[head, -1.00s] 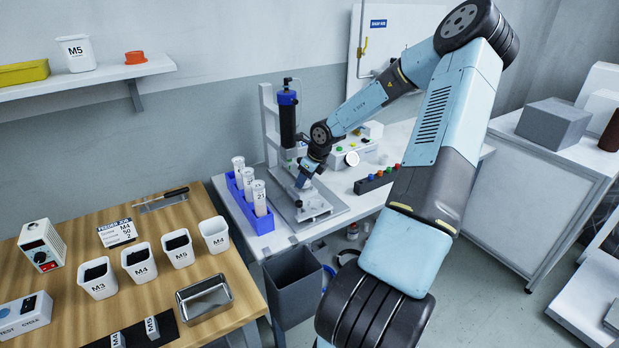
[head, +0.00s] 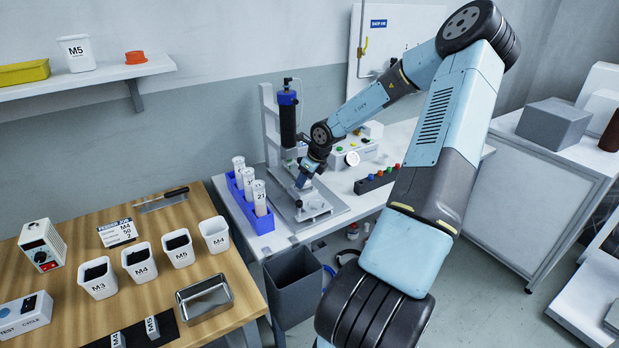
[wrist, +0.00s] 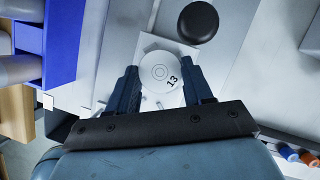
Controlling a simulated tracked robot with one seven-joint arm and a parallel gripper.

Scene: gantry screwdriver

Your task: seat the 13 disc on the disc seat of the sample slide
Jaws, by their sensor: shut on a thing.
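A pale block of the sample slide (wrist: 149,41) shows just beyond and around the disc. The disc covers what lies under it, so I cannot tell whether it touches the seat. In the head view my gripper (head: 302,183) is low over the slide's metal base plate (head: 335,211), below the gantry's dark spindle. The disc is not clear there.
A blue rack (head: 238,196) with several labelled white tubes stands left of the slide. The gantry column (head: 268,125) rises behind. A black strip of coloured buttons (head: 377,179) lies to the right. A grey bin (head: 292,284) stands below the table's front edge.

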